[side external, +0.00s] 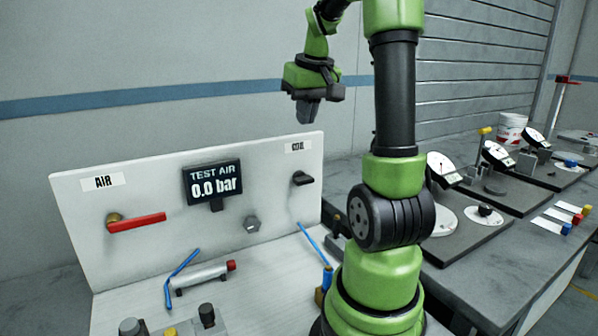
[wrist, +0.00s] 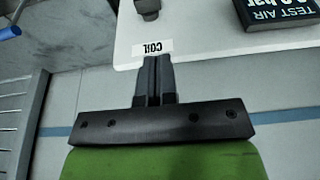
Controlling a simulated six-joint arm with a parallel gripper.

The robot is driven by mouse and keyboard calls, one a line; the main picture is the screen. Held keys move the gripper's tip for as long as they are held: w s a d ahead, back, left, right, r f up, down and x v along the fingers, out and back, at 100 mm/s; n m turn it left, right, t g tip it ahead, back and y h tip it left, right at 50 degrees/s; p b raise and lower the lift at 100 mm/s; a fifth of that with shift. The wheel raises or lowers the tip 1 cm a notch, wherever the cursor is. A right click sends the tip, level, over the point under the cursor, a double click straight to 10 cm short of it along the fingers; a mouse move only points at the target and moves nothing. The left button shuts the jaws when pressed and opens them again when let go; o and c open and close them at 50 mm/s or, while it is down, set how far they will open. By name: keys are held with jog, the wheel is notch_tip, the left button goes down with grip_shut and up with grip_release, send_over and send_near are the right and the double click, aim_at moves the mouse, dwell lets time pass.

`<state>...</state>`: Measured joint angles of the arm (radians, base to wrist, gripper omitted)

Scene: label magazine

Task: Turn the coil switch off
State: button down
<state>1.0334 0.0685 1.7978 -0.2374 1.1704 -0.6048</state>
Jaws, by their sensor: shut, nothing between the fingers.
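The coil switch (side external: 302,179) is a black knob on the right side of the white upright panel, under the COIL label (side external: 298,147). Its lever appears to point right, roughly level; I cannot tell its on or off setting. In the wrist view the knob (wrist: 148,8) is cut by the top edge, beyond the COIL label (wrist: 152,48). My gripper (side external: 307,118) hangs above and apart from the switch in the side view. Its fingers (wrist: 154,62) are shut together and empty, pointing toward the label in the wrist view.
The white panel (side external: 150,185) also carries a red AIR lever (side external: 137,222), a display (side external: 212,182) reading 0.0 bar and a hex fitting (side external: 252,224). Blue tubes and a cylinder (side external: 200,276) lie below. Dial gauges (side external: 443,169) stand on the right bench.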

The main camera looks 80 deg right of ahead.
aim_at(297, 185)
jog(key=x, duration=1.3)
jog(key=shift+s+a+f, duration=0.3)
jog(key=shift+f, duration=0.15)
jog(key=shift+w+a+f+g+h, duration=0.15)
jog(key=shift+g+h, duration=0.3)
jog(key=shift+h, duration=0.1)
jog(key=shift+w+a+f+g+h, duration=0.15)
jog(key=shift+g+h, duration=0.3)
jog(key=shift+h, duration=0.1)
jog(key=shift+w+a+f+n+g+h, duration=0.1)
jog(key=shift+f+n+g+h, duration=0.05)
jog(key=shift+n+g+h, duration=0.2)
jog(key=shift+w+a+f+g+h, duration=0.1)
jog(key=shift+f+g+h, duration=0.2)
jog(key=shift+g+h, duration=0.35)
notch_tip(297, 185, down, 3)
jog(key=g+h, duration=0.2)
jog(key=h, duration=0.1)
jog(key=n+g+h, duration=0.1)
jog(key=g+h, duration=0.1)
jog(key=h, duration=0.1)
jog(key=shift+w+a+n+g, duration=0.1)
jog(key=shift+n+g, duration=0.15)
jog(key=shift+g, duration=0.15)
jog(key=shift+d+f, duration=0.2)
jog(key=shift+f, duration=0.25)
dwell(1.2)
